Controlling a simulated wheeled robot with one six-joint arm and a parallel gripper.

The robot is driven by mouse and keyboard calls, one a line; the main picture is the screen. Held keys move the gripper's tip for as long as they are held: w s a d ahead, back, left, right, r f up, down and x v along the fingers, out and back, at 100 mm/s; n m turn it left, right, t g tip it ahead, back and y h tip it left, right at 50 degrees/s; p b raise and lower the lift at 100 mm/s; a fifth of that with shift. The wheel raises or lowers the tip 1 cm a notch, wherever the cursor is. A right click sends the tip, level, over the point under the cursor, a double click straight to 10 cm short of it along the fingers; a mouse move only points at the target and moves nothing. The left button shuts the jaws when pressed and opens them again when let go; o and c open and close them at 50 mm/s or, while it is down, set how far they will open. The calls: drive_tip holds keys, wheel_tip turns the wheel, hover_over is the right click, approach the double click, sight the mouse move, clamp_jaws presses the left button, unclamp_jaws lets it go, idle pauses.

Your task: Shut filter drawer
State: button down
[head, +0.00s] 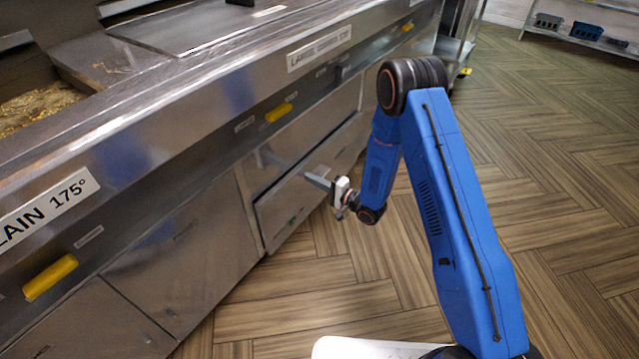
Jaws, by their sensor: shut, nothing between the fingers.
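The filter drawer (285,208) is the steel front low on the frying range, in the middle of the head view. It stands out a little from the cabinet, with a dark gap along its top edge. My gripper (310,178) is shut and empty, with its grey fingers pointing left at the upper part of the drawer front.
The steel range (140,130) runs along the left, with yellow handles (50,277) on its front. The herringbone wood floor (560,200) is clear on the right. A shelf rack (590,40) stands at the far right and a steel trolley (458,45) beyond the range.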

drive_tip(key=shift+a, duration=0.15)
drive_tip(key=x, duration=0.3)
drive_tip(key=shift+w+r, duration=0.15)
drive_tip(key=shift+w, duration=0.05)
idle(0.3)
